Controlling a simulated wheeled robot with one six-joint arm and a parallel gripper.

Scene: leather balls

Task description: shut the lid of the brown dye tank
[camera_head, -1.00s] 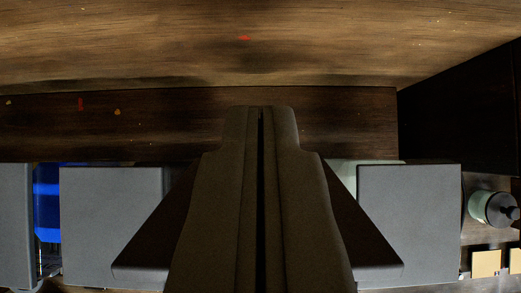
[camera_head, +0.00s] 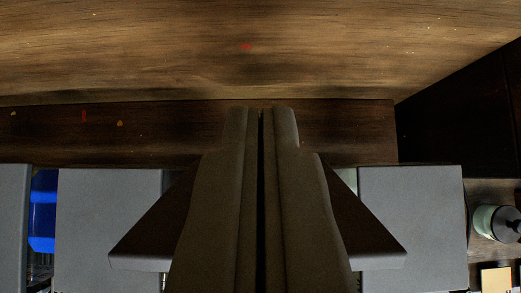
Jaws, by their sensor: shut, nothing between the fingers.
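My gripper (camera_head: 261,110) is in the middle of the view, its two fingers together with only a thin dark line between them. It holds nothing. Its tips lie in front of a dark brown wooden band (camera_head: 345,130). I cannot tell whether they touch it. No brown dye tank or lid can be made out for certain. Two flat grey panels stand out, one left (camera_head: 110,225) and one right (camera_head: 410,225) of my gripper. I cannot tell whether they are lids. My gripper hides what lies between them.
A lighter wooden surface (camera_head: 200,40) fills the top. A blue object (camera_head: 42,215) shows at left beside another grey panel (camera_head: 12,230). A pale jar with a black top (camera_head: 485,220) is at right. A dark surface (camera_head: 460,115) is above it.

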